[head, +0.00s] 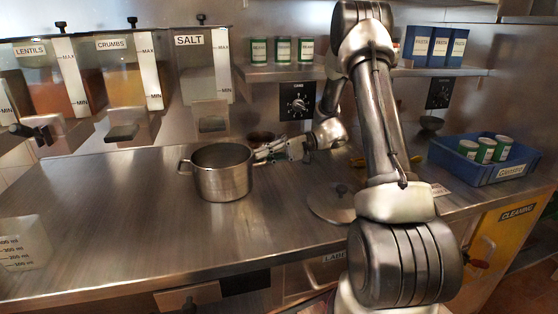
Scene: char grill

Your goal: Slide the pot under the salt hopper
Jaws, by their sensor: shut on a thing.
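The steel pot (222,178) stands upright on the steel counter, open at the top, with a loop handle on its left side. The salt hopper (203,65), labelled SALT, hangs on the back wall above and a little left of the pot. Its spout (211,124) is behind the pot in the picture, not directly over it. My gripper (262,152) reaches in from the right and is shut at the pot's right side, probably on its right handle, which the fingers hide.
Lentils (40,80) and crumbs (125,75) hoppers hang further left. A measuring jug (20,243) stands front left. A lid (332,202) lies right of the pot, partly behind my arm. A blue crate (480,172) with green cans is far right. The counter left of the pot is clear.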

